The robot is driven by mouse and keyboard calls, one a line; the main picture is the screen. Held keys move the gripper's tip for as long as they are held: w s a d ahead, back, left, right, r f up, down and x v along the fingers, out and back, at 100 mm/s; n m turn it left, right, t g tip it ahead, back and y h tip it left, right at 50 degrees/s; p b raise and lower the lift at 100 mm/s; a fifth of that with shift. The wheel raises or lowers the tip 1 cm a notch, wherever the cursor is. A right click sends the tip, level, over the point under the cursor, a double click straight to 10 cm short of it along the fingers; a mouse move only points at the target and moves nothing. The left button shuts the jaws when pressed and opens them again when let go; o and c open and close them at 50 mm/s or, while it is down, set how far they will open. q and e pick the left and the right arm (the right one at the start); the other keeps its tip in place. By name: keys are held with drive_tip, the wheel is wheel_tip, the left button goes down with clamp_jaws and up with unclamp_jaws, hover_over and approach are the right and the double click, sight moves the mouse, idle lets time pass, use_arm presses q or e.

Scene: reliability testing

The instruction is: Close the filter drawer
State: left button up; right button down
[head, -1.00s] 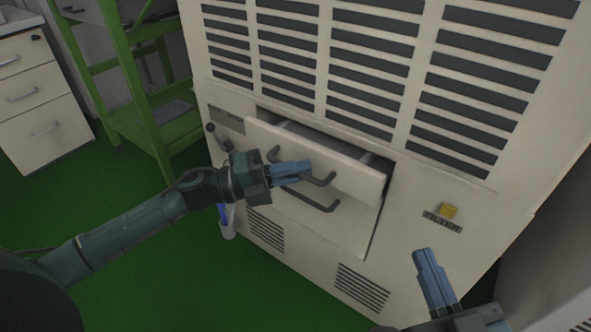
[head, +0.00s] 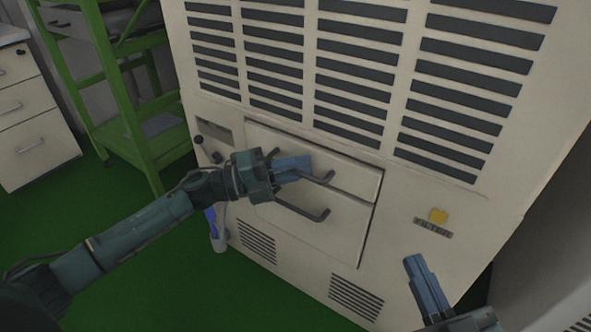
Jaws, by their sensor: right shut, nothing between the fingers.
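The filter drawer (head: 346,176) is the upper drawer in the front of the large cream cabinet. Its front looks flush with the cabinet, and no opening shows above it. My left gripper (head: 308,166) is at the drawer front, beside its dark handle (head: 318,178). Its blue fingers look together; I cannot tell if they touch the handle or the panel. They hide part of the drawer and handle. My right gripper (head: 412,262) is at the lower right, shut and empty, in front of the cabinet and apart from the drawer.
A lower panel (head: 335,226) with its own dark handle (head: 305,213) is under the drawer. A yellow button (head: 438,215) sits above a FILTER label (head: 433,229). A green rack (head: 133,120) and a white drawer unit (head: 32,125) stand at left.

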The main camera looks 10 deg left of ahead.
use_arm(q)
drive_tip(key=shift+o, duration=0.6)
drive_tip(key=shift+s+d+f, duration=0.1)
drive_tip(key=shift+f, duration=0.15)
drive_tip(key=p+v, duration=0.2)
drive_tip(key=v, duration=1.1)
drive_tip(key=shift+r, duration=0.15)
